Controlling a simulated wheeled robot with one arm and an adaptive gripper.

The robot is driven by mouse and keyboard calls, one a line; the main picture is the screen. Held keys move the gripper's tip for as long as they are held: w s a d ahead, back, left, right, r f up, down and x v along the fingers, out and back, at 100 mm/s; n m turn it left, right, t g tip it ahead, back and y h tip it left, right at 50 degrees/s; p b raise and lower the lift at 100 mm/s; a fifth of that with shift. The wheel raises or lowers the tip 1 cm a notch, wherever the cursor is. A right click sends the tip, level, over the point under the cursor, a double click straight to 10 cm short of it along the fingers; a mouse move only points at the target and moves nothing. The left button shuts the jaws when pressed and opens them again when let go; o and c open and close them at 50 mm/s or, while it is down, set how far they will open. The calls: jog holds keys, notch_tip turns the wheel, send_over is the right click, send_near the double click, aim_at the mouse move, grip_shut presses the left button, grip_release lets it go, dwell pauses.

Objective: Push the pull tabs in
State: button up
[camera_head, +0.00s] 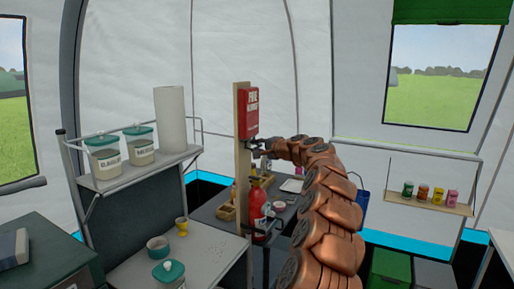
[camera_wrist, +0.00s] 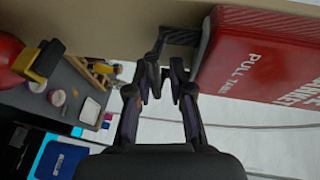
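A red fire blanket box (camera_head: 249,110) is fixed upright on a pale wooden post (camera_head: 243,190). In the wrist view the box (camera_wrist: 262,60) fills the upper right and bears the words "PULL TABS". A dark tab (camera_wrist: 181,37) sticks out of its lower end. I cannot tell clearly whether a second tab is there. My gripper (camera_head: 258,146) is just below the box; it also shows in the wrist view (camera_wrist: 165,75). Its fingers are a little apart with nothing visible held between them. The fingertips are close to the tab; contact is unclear.
A red fire extinguisher (camera_head: 257,207) is on the post below my gripper. A shelf (camera_head: 130,177) with two lidded jars and a paper roll is at left. A small spice shelf (camera_head: 429,203) is at right. A counter with small items lies below.

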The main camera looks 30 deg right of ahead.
jog(key=v, duration=1.2)
jog(key=shift+w+a, duration=0.1)
dwell(0.6)
